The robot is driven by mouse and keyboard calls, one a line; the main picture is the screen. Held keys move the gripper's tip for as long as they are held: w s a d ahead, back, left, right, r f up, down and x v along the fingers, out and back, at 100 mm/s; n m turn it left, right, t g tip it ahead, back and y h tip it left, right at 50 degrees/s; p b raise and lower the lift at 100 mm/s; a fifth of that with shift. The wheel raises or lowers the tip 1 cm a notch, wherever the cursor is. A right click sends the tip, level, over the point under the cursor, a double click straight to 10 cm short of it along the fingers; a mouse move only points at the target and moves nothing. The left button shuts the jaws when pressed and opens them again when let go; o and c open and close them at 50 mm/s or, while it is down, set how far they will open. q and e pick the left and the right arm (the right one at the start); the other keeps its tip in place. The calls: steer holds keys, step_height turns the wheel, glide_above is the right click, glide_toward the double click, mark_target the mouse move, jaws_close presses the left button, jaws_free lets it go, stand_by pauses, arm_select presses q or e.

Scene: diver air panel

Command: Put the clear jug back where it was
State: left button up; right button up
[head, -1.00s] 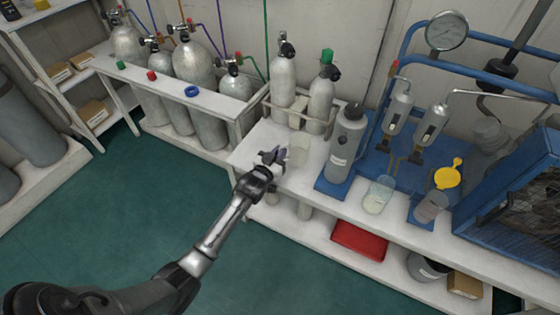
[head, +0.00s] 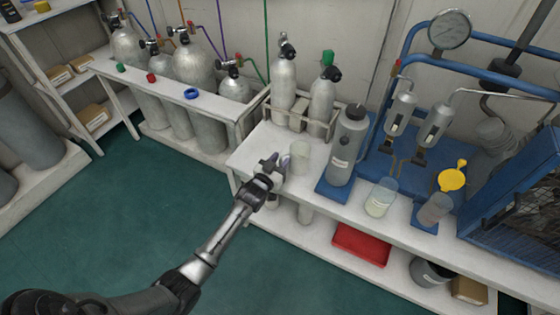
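A clear, empty-looking jug (head: 301,157) is on or just above the white bench top (head: 252,149), near its left end. My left gripper (head: 276,162) is just left of the jug, very close to it. Its fingers look spread; whether they touch the jug is too small to tell. A second clear vessel (head: 380,198) with pale contents stands further right on the bench, near the blue panel. My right gripper is not in view.
A grey bottle (head: 349,145) on a blue base stands right of the jug. Two cylinders (head: 284,90) stand in a rack behind. A yellow funnel (head: 452,179) sits over a clear cup (head: 434,209). A red tray (head: 361,244) lies on the lower shelf.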

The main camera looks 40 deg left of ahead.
arm_select(q)
steer(key=shift+r, duration=0.25)
steer(key=shift+s+p, duration=0.3)
steer(key=shift+p, duration=0.05)
steer(key=s+d+m+g+h+p, duration=0.1)
steer(key=s+d+g, duration=0.3)
steer(key=s, duration=0.9)
steer(key=s+d+m+g+h+p, duration=0.1)
steer(key=s+d+g, duration=0.4)
steer(key=s, duration=0.8)
steer(key=s+d+m+g+h+p, duration=0.1)
steer(key=s+d+g+p, duration=0.2)
steer(key=s, duration=1)
steer(key=d+g, duration=0.2)
steer(key=d, duration=0.3)
steer(key=shift+d+f+m, duration=0.2)
steer(key=shift+m, duration=0.2)
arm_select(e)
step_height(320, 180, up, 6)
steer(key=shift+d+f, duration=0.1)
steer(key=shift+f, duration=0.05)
